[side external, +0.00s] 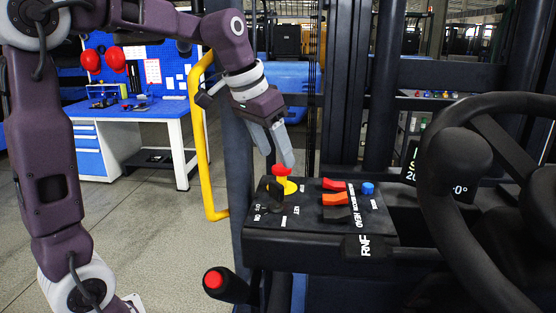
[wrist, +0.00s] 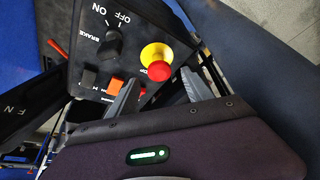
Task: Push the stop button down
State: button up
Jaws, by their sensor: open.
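The stop button is a red mushroom cap (side external: 282,170) on a yellow base (side external: 290,187), at the back left of the black control panel (side external: 311,222). In the wrist view, the red cap (wrist: 159,71) and yellow collar (wrist: 157,54) lie between my two fingertips. My gripper (side external: 279,159) is open and empty, pointing down and tilted, with its fingertips right at or just above the cap. I cannot tell whether a finger touches it. In the wrist view my gripper (wrist: 159,77) has its fingers apart on either side of the cap.
A black rotary key switch (side external: 273,196) sits close in front of the button. Red and orange rocker switches (side external: 334,192) and a blue knob (side external: 368,188) are to the right. A steering wheel (side external: 440,190) stands further right. A yellow rail (side external: 198,140) rises at the left.

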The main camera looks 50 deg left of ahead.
aim_at(280, 165)
jog(key=shift+x, duration=1.5)
grip_shut()
